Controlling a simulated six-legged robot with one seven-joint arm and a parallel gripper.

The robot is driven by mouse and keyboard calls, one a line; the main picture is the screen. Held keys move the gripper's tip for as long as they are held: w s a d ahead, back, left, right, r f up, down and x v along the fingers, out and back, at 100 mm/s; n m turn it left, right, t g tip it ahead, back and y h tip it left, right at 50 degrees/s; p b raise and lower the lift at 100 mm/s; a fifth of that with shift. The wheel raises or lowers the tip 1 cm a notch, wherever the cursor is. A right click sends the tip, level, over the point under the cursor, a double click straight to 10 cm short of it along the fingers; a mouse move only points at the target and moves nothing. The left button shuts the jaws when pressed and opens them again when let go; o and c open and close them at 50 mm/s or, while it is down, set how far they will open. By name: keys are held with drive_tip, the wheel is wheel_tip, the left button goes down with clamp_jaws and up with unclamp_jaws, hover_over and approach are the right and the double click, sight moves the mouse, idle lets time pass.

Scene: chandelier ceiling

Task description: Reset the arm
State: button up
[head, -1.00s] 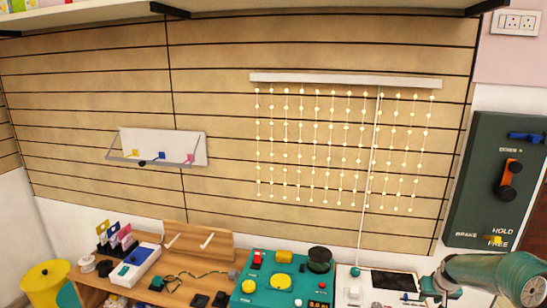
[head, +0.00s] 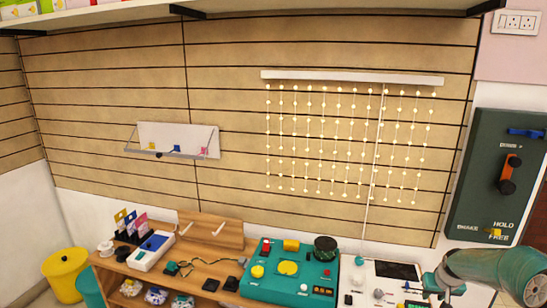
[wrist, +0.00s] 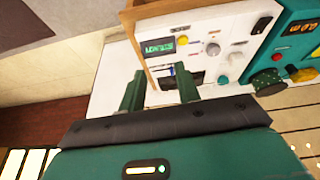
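My arm comes in at the lower right of the head view. It is green, and its gripper (head: 438,284) hangs in front of the right end of the bench, beside a white panel (head: 352,281). In the wrist view the two dark green fingers of my gripper (wrist: 159,82) stand apart with nothing held between them. Beyond them is a white panel (wrist: 214,32) with a small green display, knobs and buttons. I cannot tell how far the fingers are from it.
A teal console (head: 262,285) and a white switch box (head: 147,252) stand on the wooden bench. A yellow bin (head: 66,270) is at the lower left. A dark green lever panel (head: 480,190) hangs at the right. A shelf (head: 100,20) crosses above; lit bead strings (head: 335,140) hang on the wall.

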drive_tip(key=s+a+r+n+h, duration=0.1)
drive_tip(key=s+a+r, duration=0.4)
drive_tip(key=a+r, duration=0.55)
drive_tip(key=s+a+r+n, duration=0.1)
drive_tip(key=s+a+r, duration=0.4)
drive_tip(key=a+r, duration=0.55)
drive_tip(key=s+a+r+y, duration=0.1)
drive_tip(key=s+a, duration=0.6)
drive_tip(key=s, duration=0.3)
drive_tip(key=s+a+r+t+y, duration=0.1)
drive_tip(key=s+a+r, duration=0.1)
drive_tip(key=s+a, duration=0.5)
drive_tip(key=s, duration=0.3)
drive_tip(key=shift+s+a+n, duration=0.3)
drive_tip(key=shift+a+n, duration=0.1)
drive_tip(key=shift+d, duration=0.15)
